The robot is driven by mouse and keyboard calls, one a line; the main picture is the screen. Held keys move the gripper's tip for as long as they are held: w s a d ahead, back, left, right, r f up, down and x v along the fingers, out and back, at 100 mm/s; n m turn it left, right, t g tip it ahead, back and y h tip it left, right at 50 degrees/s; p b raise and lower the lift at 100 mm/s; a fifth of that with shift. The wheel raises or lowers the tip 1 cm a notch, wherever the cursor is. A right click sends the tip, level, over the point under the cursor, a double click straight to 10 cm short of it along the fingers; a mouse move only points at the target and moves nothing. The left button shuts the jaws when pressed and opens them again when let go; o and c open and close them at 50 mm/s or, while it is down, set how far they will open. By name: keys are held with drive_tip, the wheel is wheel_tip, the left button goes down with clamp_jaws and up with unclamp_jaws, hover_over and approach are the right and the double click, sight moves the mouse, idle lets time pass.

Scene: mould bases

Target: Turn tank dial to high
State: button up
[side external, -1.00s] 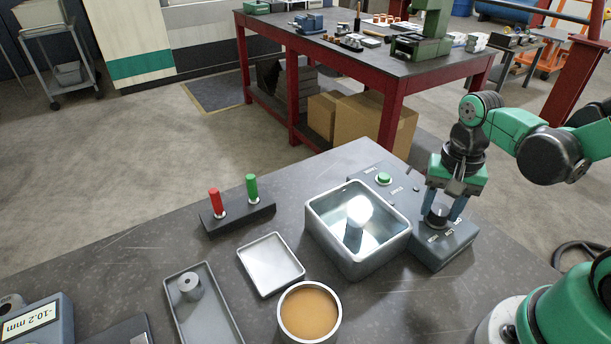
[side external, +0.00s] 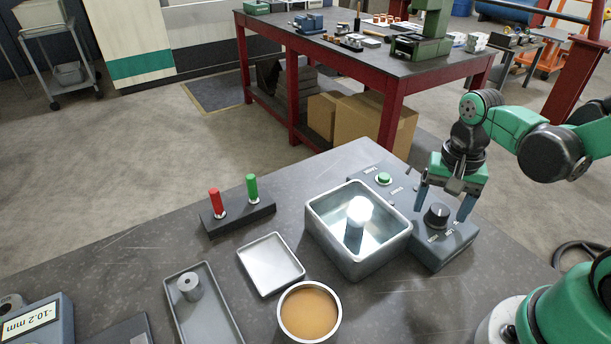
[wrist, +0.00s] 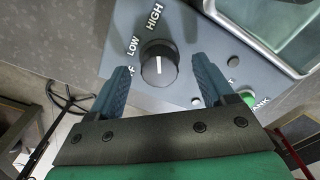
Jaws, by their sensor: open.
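The tank dial (side external: 437,216) is a black round knob on the grey control box, right of the metal tank (side external: 357,230). In the wrist view the dial (wrist: 159,64) has a white mark running up and down the picture, roughly in line with the HIGH label (wrist: 154,17). The LOW label (wrist: 132,46) is to its left, and a third label is partly hidden by a finger. My gripper (side external: 442,208) is open above the box, with one finger on each side of the dial and a gap on both sides.
A green button (side external: 384,179) is on the same box. A holder with red and green pegs (side external: 237,217), a square tray (side external: 271,264) and a round brown-filled pan (side external: 309,312) are left of the tank.

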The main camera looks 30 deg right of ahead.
sight(435, 209)
drive_tip(key=shift+r, duration=2.65)
drive_tip(key=shift+w+a+r+n+t, duration=0.1)
drive_tip(key=shift+w+a+n+t, duration=0.25)
drive_tip(key=shift+n, duration=0.35)
drive_tip(key=w+a+r+n+t, duration=0.3)
drive_tip(key=n+t, duration=0.3)
drive_tip(key=n, duration=0.3)
drive_tip(key=shift+w+a, duration=0.25)
drive_tip(key=shift+a, duration=0.5)
drive_tip(key=shift+t, duration=0.25)
